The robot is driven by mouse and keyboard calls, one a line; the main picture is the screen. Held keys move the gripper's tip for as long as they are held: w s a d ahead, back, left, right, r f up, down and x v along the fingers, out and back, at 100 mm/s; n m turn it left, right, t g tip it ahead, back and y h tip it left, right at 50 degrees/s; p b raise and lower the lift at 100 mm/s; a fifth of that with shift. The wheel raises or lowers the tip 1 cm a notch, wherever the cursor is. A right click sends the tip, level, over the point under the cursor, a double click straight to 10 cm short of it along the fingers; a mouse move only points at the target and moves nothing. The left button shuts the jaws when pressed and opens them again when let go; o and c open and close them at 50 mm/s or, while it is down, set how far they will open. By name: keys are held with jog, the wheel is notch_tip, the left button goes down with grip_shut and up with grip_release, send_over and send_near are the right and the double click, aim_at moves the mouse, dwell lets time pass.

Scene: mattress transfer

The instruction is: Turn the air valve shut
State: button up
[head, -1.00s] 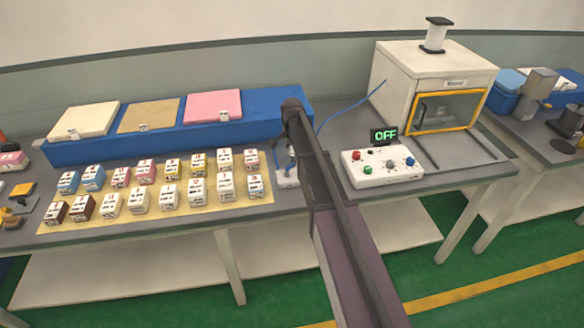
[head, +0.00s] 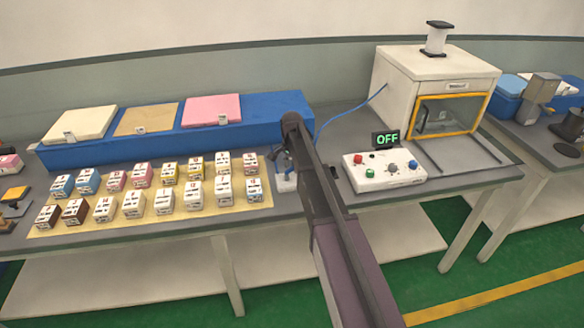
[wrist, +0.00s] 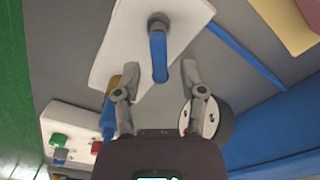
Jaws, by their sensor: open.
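The air valve shows in the wrist view as a blue handle (wrist: 159,58) on a grey pivot, mounted on a white plate (wrist: 114,48). My gripper (wrist: 160,68) is open, with one finger on each side of the handle's near end. I see gaps between the fingers and the handle; its depth between them is hard to judge. In the head view the valve's white plate (head: 286,184) shows on the table just left of my arm. My arm hides much of the valve there, and my gripper is mostly hidden too.
A control box (head: 384,173) with coloured buttons and an OFF display (head: 387,139) stands right of the valve. A blue air hose (head: 350,111) runs to the white machine (head: 404,84). Rows of small boxes on a yellow mat (head: 50,230) lie left; a long blue block (head: 265,108) lies behind.

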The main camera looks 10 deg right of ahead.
grip_shut()
jog(key=shift+w+n, duration=0.1)
jog(key=shift+n, duration=0.4)
jog(key=n, duration=0.3)
jog(key=a+n, duration=0.1)
jog(key=shift+w, duration=0.3)
jog(key=n, duration=0.3)
jog(key=a+n, duration=0.1)
jog(key=n, duration=0.1)
jog(key=shift+w+n, duration=0.1)
jog(key=shift+n, duration=0.3)
jog(key=shift+a, duration=0.1)
grip_release()
